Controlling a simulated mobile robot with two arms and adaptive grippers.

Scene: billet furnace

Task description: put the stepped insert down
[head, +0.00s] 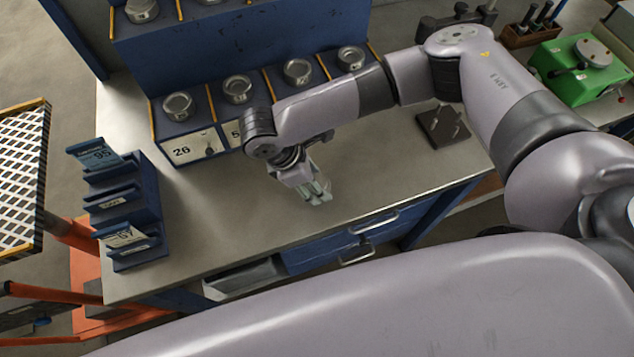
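My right gripper (318,190) hangs from the arm that comes in from the right. It points down over the middle of the grey bench top (350,215), just in front of the blue bin rack. Its fingers are small in the picture and close together. I cannot make out whether a stepped insert is between them, nor whether the fingertips touch the bench. I cannot pick out a stepped insert elsewhere for certain. My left gripper is not in view.
A blue rack (215,58) with round metal pieces (237,87) stands behind the gripper. A blue stepped card holder (148,205) stands at left. A dark plate with pegs (442,127) and a green box (577,70) are at right. Bench around the gripper is clear.

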